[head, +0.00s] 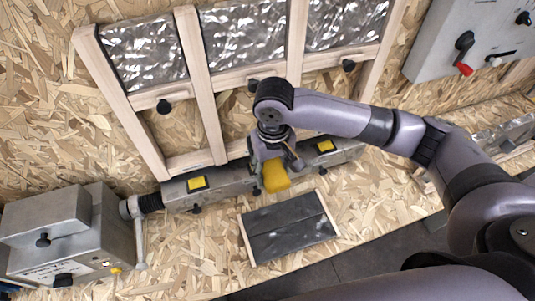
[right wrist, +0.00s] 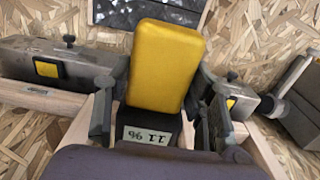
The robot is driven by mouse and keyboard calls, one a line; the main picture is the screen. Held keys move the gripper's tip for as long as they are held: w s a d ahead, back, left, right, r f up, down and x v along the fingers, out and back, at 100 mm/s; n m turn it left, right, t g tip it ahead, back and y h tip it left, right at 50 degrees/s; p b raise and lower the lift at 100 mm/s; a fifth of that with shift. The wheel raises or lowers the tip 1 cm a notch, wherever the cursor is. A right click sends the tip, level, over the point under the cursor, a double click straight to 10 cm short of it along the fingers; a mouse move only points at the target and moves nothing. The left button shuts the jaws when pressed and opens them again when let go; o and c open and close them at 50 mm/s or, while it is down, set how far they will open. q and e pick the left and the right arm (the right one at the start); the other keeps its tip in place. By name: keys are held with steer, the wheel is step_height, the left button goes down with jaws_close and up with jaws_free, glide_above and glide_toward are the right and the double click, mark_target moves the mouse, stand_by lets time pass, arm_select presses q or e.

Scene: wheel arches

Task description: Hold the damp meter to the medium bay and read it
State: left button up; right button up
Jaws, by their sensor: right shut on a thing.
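The damp meter (head: 277,178) is a yellow block with a black lower part. My right gripper (head: 273,160) is shut on it, in front of the grey metal beam below the wooden frame. In the right wrist view the meter (right wrist: 165,65) stands between the fingers of the right gripper (right wrist: 160,112). Its small display (right wrist: 147,136) faces the camera and shows upside-down digits I cannot read surely. The frame has three foil-backed bays: left (head: 145,52), middle (head: 243,35) and right (head: 343,22). I cannot tell which is medium. The meter appears apart from the foil. My left gripper is out of view.
The grey beam (head: 225,186) carries yellow squares. A grey metal box (head: 45,240) with a crank stands at the left. A dark panel with wooden edges (head: 288,228) lies below the beam. A grey control box (head: 470,40) with a red-tipped lever is at upper right.

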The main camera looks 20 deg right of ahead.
steer(key=shift+s, duration=0.9)
steer(key=shift+d+f+b, duration=0.15)
steer(key=shift+f+b, duration=0.05)
steer(key=shift+b, duration=0.15)
steer(key=s+d+f+b, duration=0.4)
steer(key=d+f+b, duration=0.1)
steer(key=b, duration=0.8)
steer(key=shift+d+f+b, duration=0.2)
steer(key=shift+f+b, duration=0.05)
steer(key=shift+b, duration=0.15)
